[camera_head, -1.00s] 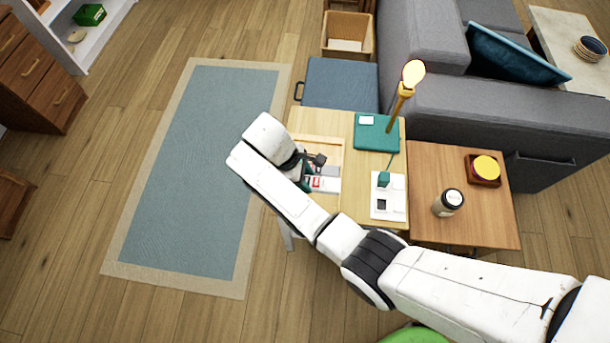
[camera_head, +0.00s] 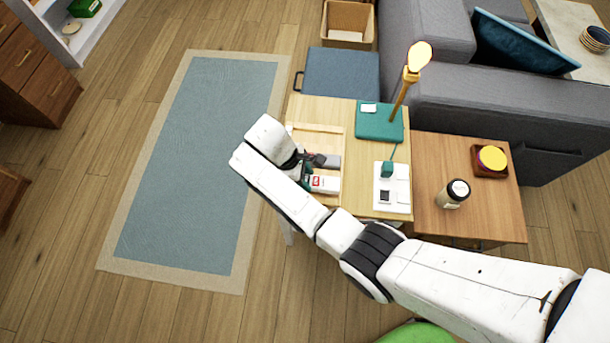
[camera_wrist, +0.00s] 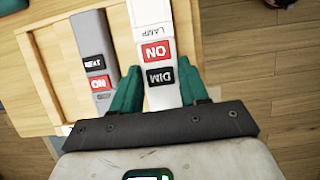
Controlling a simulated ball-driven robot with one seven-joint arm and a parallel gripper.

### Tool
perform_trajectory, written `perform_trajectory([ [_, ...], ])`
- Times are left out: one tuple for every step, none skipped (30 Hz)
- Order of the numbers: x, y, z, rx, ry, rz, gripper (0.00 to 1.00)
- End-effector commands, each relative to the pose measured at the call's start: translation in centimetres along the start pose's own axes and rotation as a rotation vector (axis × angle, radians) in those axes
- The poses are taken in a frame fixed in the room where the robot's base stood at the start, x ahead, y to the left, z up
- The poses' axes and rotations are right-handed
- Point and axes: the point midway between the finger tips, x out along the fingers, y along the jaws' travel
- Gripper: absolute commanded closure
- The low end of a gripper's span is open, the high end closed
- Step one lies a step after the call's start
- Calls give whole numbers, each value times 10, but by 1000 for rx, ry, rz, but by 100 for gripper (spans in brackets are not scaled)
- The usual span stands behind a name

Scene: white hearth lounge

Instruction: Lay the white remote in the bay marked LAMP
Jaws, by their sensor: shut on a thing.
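The white remote (camera_wrist: 152,50) has a red ON button, a black DIM button and the word LAMP near its far end. My gripper (camera_wrist: 160,88) has its green fingers on both sides of it and is shut on it. In the head view the white remote (camera_head: 325,184) shows at the near end of a shallow wooden tray (camera_head: 315,140), partly behind my gripper (camera_head: 310,168). I cannot tell whether it touches the tray. A bay marked LAMP cannot be made out.
A grey remote (camera_wrist: 95,60) with HEAT and ON buttons lies close beside the white one in the tray. A jar (camera_head: 453,194) stands on the adjoining table.

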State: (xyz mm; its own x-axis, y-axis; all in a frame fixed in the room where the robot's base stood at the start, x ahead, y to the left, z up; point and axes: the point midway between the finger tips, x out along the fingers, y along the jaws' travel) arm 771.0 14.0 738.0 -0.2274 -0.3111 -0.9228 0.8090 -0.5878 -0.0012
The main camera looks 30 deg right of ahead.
Motion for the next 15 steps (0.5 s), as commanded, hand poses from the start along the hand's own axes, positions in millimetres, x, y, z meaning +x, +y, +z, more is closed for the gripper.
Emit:
perform_trajectory([
  [0,0,0,0,0,1,89],
  [0,0,0,0,0,1,89],
  [0,0,0,0,0,0,89],
  [0,0,0,0,0,0,89],
  [0,0,0,0,0,0,89],
  [0,0,0,0,0,0,89],
  [1,0,0,0,0,0,89],
  [1,0,-1,0,0,0,89],
  [2,0,-1,0,0,0,89],
  [2,0,-1,0,0,0,89],
  [3,0,-1,0,0,0,89],
  [4,0,-2,0,0,0,89],
  [4,0,-2,0,0,0,89],
  [5,0,-2,0,0,0,89],
  [5,0,-2,0,0,0,89],
])
